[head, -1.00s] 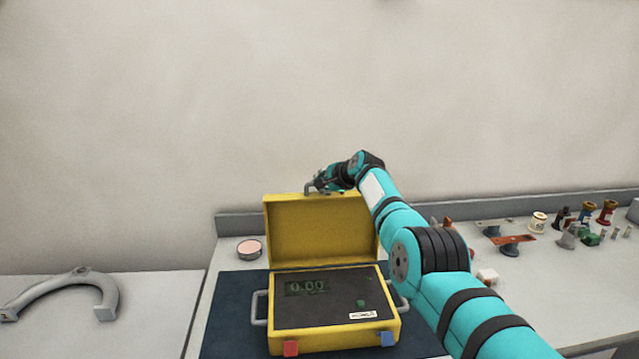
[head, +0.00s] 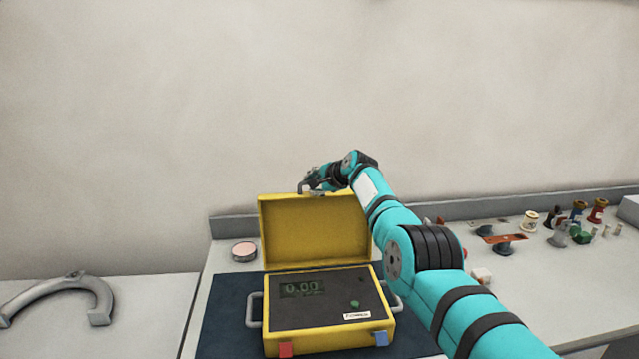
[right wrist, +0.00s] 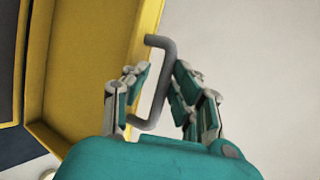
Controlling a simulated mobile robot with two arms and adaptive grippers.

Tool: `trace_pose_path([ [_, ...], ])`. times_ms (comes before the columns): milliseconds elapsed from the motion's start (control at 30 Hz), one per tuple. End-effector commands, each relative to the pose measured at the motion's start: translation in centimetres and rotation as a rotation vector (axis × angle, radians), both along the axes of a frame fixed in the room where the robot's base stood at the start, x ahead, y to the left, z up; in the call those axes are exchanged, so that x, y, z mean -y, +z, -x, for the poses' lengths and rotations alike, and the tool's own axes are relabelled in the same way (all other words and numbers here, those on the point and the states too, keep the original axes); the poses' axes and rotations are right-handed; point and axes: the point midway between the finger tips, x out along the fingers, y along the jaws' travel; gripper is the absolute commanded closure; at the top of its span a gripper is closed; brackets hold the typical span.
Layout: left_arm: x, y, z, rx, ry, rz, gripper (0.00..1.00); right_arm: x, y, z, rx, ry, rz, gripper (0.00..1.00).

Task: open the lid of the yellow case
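The yellow case (head: 323,345) sits on a dark mat with its lid (head: 312,228) standing upright at the back. Inside is a dark panel with a 0.00 display (head: 302,287). My right gripper (head: 312,182) is at the lid's top edge, by the grey handle (head: 300,189). In the right wrist view the lid (right wrist: 88,60) is at left. The handle (right wrist: 166,80) passes between the parted fingers of my right gripper (right wrist: 160,88), which look open around it. My left gripper is not in view.
The dark mat (head: 222,318) lies under the case. A round tin (head: 244,251) stands left of the lid. Several small parts and spools crowd the bench at right. A grey curved piece (head: 72,285) lies on the left bench. A wall rises behind.

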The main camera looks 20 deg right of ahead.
Motion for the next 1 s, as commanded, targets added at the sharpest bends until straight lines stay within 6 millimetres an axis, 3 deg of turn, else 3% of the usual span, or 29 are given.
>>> trace_pose_path([
  [467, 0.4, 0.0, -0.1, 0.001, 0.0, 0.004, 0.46, 0.3, 0.9, 2.1, -0.002, 0.002, 0.004, 0.77],
  [1000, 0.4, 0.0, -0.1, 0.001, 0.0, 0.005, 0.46, 1.6, 5.3, 8.7, 0.003, -0.002, 0.002, 0.77],
])
